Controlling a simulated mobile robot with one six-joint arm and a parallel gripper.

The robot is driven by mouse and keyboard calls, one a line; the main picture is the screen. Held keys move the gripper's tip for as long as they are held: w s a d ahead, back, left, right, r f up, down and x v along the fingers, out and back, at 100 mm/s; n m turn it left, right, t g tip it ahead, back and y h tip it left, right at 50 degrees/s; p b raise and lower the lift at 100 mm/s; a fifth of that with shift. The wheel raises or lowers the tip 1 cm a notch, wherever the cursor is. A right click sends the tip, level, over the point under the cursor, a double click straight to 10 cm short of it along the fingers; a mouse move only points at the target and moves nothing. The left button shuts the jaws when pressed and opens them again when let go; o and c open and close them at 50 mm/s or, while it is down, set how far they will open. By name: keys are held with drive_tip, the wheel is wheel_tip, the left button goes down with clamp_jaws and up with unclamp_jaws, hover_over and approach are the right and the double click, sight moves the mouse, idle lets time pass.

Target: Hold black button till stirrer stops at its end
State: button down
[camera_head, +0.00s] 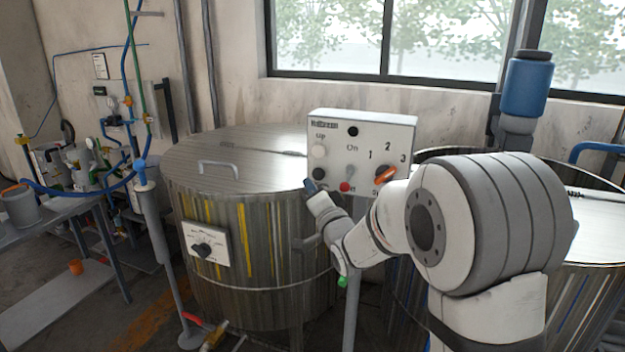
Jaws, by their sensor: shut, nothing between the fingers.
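A white control panel (335,120) stands on a post between two vats. It bears a pale button (319,151) under "Up", a dark round spot (352,131) above "On", a red button (345,187) and an orange knob (385,175) by the numbers 1, 2, 3. My gripper (311,187) is shut and empty at the panel's lower left corner. A blue motor (528,85), apparently the stirrer's, stands above the right vat (590,290).
A lidded metal vat (250,235) with a small dial plate (205,245) stands left of the panel. A bench (50,215) with pipes and hoses is at the far left. A grey post (160,235) stands between bench and vat.

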drive_tip(key=shift+s+a+b, duration=0.2)
drive_tip(key=shift+s+b, duration=0.05)
drive_tip(key=shift+s, duration=0.35)
drive_tip(key=shift+s+a+b, duration=0.2)
drive_tip(key=shift+s+b, duration=0.05)
drive_tip(key=shift+s, duration=0.35)
drive_tip(key=s+d+f+n+g+h+p, duration=0.1)
drive_tip(key=s+d+f+n+g+h, duration=0.1)
drive_tip(key=s+d+f+g+h, duration=0.3)
drive_tip(key=s+d+f+n+g+h, duration=0.1)
drive_tip(key=s+d+f+g+h, duration=0.15)
drive_tip(key=s+d, duration=0.45)
drive_tip(key=s+d+f+n+g, duration=0.1)
drive_tip(key=s+d+g, duration=0.1)
drive_tip(key=s, duration=0.5)
drive_tip(key=s+d+f+n+g, duration=0.1)
drive_tip(key=s+f+g, duration=0.1)
drive_tip(key=s, duration=0.5)
drive_tip(key=s+d+f+n+g+p, duration=0.1)
drive_tip(key=s+d+g, duration=0.1)
drive_tip(key=s+g, duration=0.2)
drive_tip(key=s+h, duration=0.1)
drive_tip(key=s, duration=0.2)
drive_tip(key=shift+s+d+f+n+g, duration=0.15)
drive_tip(key=shift+s+d+n+g, duration=0.15)
drive_tip(key=shift+s+n+g, duration=0.1)
drive_tip(key=shift+w, duration=0.1)
